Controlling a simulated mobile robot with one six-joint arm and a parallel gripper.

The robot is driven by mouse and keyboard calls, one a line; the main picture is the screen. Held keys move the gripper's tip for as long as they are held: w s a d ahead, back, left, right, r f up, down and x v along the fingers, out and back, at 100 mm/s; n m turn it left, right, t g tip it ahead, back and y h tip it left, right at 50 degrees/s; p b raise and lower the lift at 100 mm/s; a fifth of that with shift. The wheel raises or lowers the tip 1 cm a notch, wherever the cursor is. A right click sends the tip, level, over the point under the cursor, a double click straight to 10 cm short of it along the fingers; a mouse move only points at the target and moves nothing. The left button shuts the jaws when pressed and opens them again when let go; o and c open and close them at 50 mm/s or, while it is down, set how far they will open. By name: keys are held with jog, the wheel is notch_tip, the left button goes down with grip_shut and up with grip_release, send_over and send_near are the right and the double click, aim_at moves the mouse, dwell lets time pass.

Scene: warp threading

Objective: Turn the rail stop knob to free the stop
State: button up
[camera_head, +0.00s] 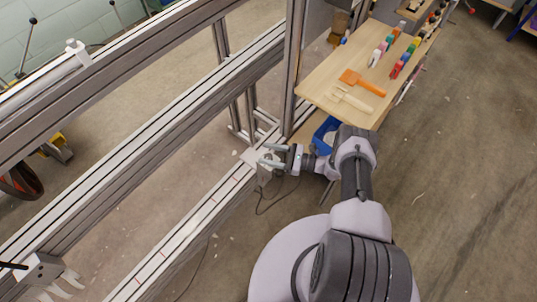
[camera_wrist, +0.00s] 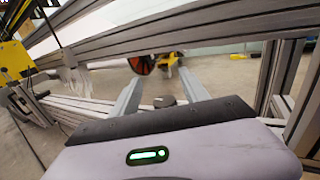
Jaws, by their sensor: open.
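A pale block (camera_head: 251,157), apparently the rail stop, sits on the lower metal rail near the upright post. My gripper (camera_head: 270,155) is at this block, reaching in from the right with its two fingers apart. In the wrist view, a small dark round knob (camera_wrist: 164,102) shows between the two grey fingers of my gripper (camera_wrist: 160,85). The fingers straddle the knob in the picture, with a gap on each side. I cannot tell how deep the knob lies between them. Its lower part is hidden behind the gripper body.
The metal frame's upright post (camera_head: 292,70) stands close behind the gripper. A wooden table (camera_head: 325,90) with an orange tool (camera_head: 362,82) is at the upper right. A blue bin (camera_head: 324,132) is beside my arm. Another pale fitting (camera_head: 42,268) sits on the rail at lower left.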

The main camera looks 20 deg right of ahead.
jog(key=s+r+p, duration=0.2)
jog(key=s+p, duration=0.3)
jog(key=s, duration=1.1)
jog(key=shift+r, duration=0.2)
